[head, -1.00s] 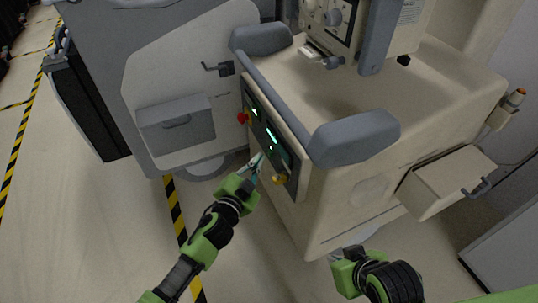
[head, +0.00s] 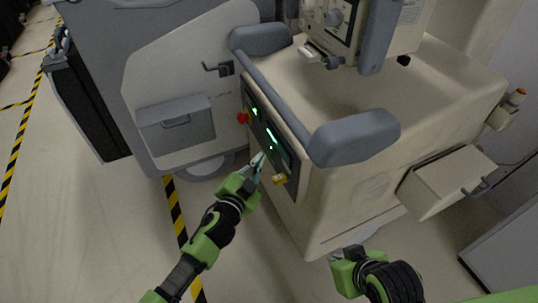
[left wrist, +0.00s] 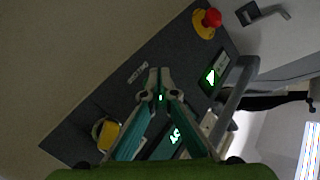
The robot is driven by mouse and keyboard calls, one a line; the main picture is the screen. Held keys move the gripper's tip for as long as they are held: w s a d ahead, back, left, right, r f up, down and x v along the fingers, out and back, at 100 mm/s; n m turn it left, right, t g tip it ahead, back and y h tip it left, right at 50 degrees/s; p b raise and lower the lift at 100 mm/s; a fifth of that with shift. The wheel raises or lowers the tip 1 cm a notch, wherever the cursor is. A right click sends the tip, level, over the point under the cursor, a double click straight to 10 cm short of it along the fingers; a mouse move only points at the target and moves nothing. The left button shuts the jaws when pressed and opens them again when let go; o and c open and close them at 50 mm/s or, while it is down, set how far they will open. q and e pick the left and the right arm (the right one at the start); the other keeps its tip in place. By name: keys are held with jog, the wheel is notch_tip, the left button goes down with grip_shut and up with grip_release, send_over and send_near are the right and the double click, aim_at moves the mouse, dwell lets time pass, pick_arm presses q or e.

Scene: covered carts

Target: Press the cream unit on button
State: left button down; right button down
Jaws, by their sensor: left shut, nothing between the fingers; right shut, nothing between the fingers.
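The cream unit (head: 345,190) stands at the centre right, with a dark control panel (head: 284,155) on its left face. The panel carries lit green displays, a red knob (head: 242,118) and a yellow knob (head: 280,179). My left gripper (head: 260,157) is shut and empty, its tips close in front of the panel, between the two knobs. In the left wrist view its tips (left wrist: 160,74) cover part of the panel, and a small green light shows between the fingers. Contact cannot be told. My right gripper (head: 336,256) is shut and empty, low by the unit's base.
A grey handrail (head: 280,95) with padded ends runs above the panel. A grey cart (head: 178,90) with a box on its side stands at the left. A drawer-like box (head: 447,181) juts from the unit's right side. Striped tape marks the open floor at left.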

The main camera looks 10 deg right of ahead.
pick_arm(q)
jog(key=shift+d, duration=0.2)
pick_arm(e)
jog(key=shift+w, duration=0.1)
pick_arm(q)
jog(key=shift+w+d, duration=0.2)
jog(key=shift+d, duration=0.25)
pick_arm(e)
jog(key=shift+w+a+r+t, duration=0.25)
jog(key=shift+w+r+t, duration=0.05)
jog(key=shift+w, duration=0.35)
pick_arm(q)
jog(key=shift+a, duration=0.1)
pick_arm(e)
jog(key=shift+s, duration=0.1)
dwell(0.3)
pick_arm(q)
jog(key=shift+s+a, duration=0.3)
jog(key=shift+a, duration=0.45)
pick_arm(e)
jog(key=s, duration=0.1)
jog(key=s+d+f+g, duration=0.1)
jog(key=s, duration=0.1)
jog(key=s+g, duration=0.1)
jog(key=shift+s+d+f, duration=0.2)
jog(key=shift+s+f, duration=0.1)
jog(key=shift+s, duration=0.05)
